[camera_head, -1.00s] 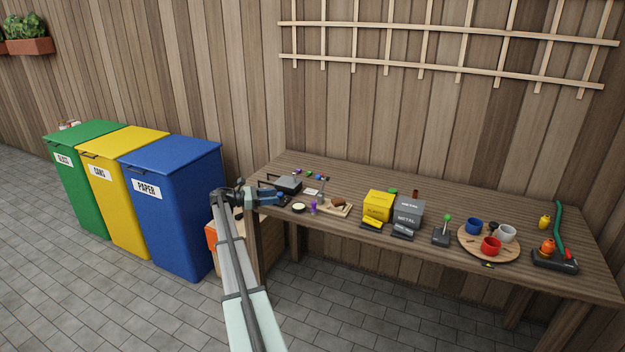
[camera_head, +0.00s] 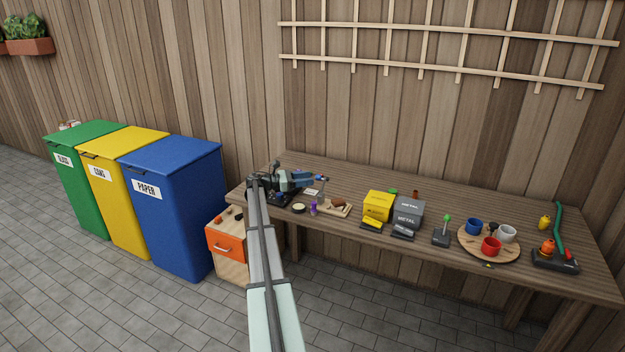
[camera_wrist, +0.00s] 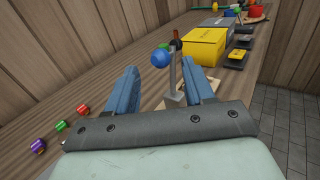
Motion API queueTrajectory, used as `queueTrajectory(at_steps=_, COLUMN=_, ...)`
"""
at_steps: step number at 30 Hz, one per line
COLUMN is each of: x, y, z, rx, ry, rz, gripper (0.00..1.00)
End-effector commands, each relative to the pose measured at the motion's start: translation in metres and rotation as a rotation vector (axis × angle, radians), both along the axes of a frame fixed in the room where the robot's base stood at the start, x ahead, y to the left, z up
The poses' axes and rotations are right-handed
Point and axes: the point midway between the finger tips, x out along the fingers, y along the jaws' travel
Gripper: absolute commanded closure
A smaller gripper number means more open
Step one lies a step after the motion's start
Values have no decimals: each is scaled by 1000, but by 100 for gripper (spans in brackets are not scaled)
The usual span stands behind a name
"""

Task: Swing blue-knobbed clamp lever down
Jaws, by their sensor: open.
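The blue knob (camera_wrist: 161,57) shows in the wrist view, just beyond my fingertips and between them in the picture. A grey metal upright (camera_wrist: 175,76) stands beside it, rising from a small pale base (camera_wrist: 175,101); the lever looks raised. My gripper (camera_wrist: 160,70) is open and empty, its two blue fingers apart. I cannot tell whether either finger touches the knob. In the head view my gripper (camera_head: 312,181) is over the left end of the bench, and the clamp cannot be made out clearly behind it.
Small purple (camera_wrist: 38,146), green and red pieces lie left of my fingers in the wrist view. A board with a brown item (camera_head: 338,203), a yellow box (camera_head: 377,205) and a grey metal box (camera_head: 409,213) stand to the right. The wall is behind the bench.

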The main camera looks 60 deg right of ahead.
Motion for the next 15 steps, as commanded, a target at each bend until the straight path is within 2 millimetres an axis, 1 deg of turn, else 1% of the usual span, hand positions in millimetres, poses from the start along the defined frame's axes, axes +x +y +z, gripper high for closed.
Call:
queueTrajectory(at_steps=1, x=-7, y=-5, z=0, rx=0, ry=0, rz=-2, gripper=47)
queueTrajectory(at_steps=6, x=-19, y=-14, z=0, rx=0, ry=0, rz=-1, gripper=47)
queueTrajectory(at_steps=9, x=-23, y=-17, z=0, rx=0, ry=0, rz=0, gripper=47)
queueTrajectory(at_steps=15, x=-25, y=-19, z=0, rx=0, ry=0, rz=0, gripper=47)
